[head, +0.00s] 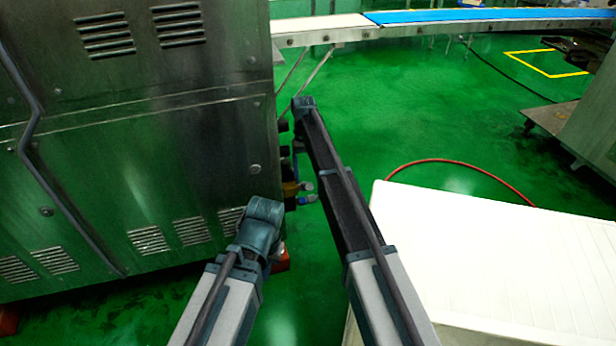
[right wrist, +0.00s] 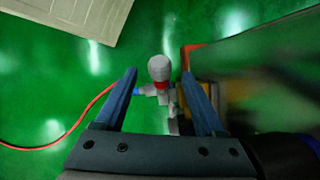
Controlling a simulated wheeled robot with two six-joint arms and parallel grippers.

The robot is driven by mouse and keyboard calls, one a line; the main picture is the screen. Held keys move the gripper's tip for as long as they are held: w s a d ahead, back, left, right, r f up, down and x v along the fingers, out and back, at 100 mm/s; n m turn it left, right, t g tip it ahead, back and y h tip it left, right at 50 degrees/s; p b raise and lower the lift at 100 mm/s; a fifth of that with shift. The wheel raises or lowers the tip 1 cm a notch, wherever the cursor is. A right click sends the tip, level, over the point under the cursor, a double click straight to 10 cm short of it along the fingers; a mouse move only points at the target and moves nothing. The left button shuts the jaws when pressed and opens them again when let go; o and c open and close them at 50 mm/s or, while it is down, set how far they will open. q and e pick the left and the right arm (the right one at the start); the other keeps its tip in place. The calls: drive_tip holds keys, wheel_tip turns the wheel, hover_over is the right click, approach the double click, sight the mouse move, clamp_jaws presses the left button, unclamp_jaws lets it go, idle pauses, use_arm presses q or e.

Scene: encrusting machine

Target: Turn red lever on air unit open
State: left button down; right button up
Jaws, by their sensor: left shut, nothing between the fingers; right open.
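The air unit (right wrist: 159,70) shows in the right wrist view as a grey rounded cap above a small red part (right wrist: 162,86), with a blue connector (right wrist: 137,91) to its left. I cannot tell whether the red part is the lever or how it is turned. My right gripper (right wrist: 160,75) is open, with one finger on each side of the unit in the picture; contact is not clear. In the head view the air unit's fittings (head: 304,188) sit small at the machine's right edge. My left arm ends near the machine front; its gripper fingers are hidden.
The large steel machine (head: 130,130) fills the left. A red hose (right wrist: 92,108) runs from the blue connector across the green floor. A white slab-like surface (head: 500,260) lies at the right. A conveyor (head: 440,17) crosses the back. The middle floor is open.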

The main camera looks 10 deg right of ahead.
use_arm(q)
wheel_tip(320, 180, up, 10)
drive_tip(key=p, duration=0.9)
drive_tip(key=shift+r, duration=0.15)
use_arm(e)
drive_tip(key=v, duration=1.1)
drive_tip(key=shift+s, duration=0.1)
drive_tip(key=t+y, duration=0.1)
drive_tip(key=t, duration=0.2)
hover_over(309, 183)
drive_tip(key=d, duration=0.1)
use_arm(q)
drive_tip(key=shift+w+d+r+p, duration=0.1)
drive_tip(key=shift+d+r+p, duration=0.15)
drive_tip(key=shift+d, duration=0.25)
drive_tip(key=shift+w+d+r+p, duration=0.1)
drive_tip(key=shift+d+p, duration=0.15)
drive_tip(key=shift+d, duration=0.25)
use_arm(e)
drive_tip(key=shift+d+f+t+y, duration=0.2)
drive_tip(key=shift+f+t+y, duration=0.1)
drive_tip(key=shift+t, duration=0.3)
use_arm(q)
drive_tip(key=shift+f, duration=0.1)
use_arm(e)
drive_tip(key=shift+f, duration=0.1)
